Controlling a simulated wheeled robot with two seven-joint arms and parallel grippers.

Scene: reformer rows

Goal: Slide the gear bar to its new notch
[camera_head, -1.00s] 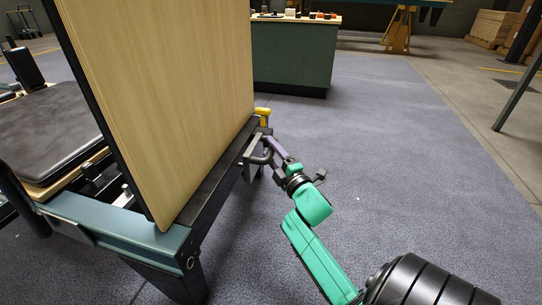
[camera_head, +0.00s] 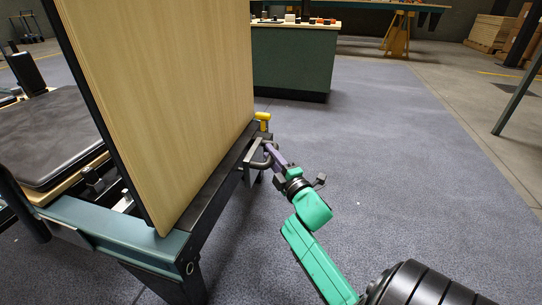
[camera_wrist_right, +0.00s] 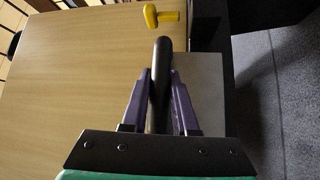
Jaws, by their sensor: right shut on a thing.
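My right gripper (camera_head: 270,153) is at the end of the reformer frame, below and to the right of the tall wooden board. In the right wrist view its two purple fingers (camera_wrist_right: 160,88) are closed on either side of a dark round handle (camera_wrist_right: 162,55), which I take to be the gear bar's handle. The handle stands in front of a flat grey plate (camera_wrist_right: 203,85). A yellow knob (camera_head: 263,118) sits just beyond the handle and also shows in the right wrist view (camera_wrist_right: 166,17). The notches are hidden. My left gripper is out of view.
The wooden board (camera_head: 160,100) stands upright on the reformer's frame (camera_head: 115,228) and blocks the view behind it. A dark padded carriage (camera_head: 50,135) lies to the left. A green counter (camera_head: 292,62) stands behind. The floor to the right is clear.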

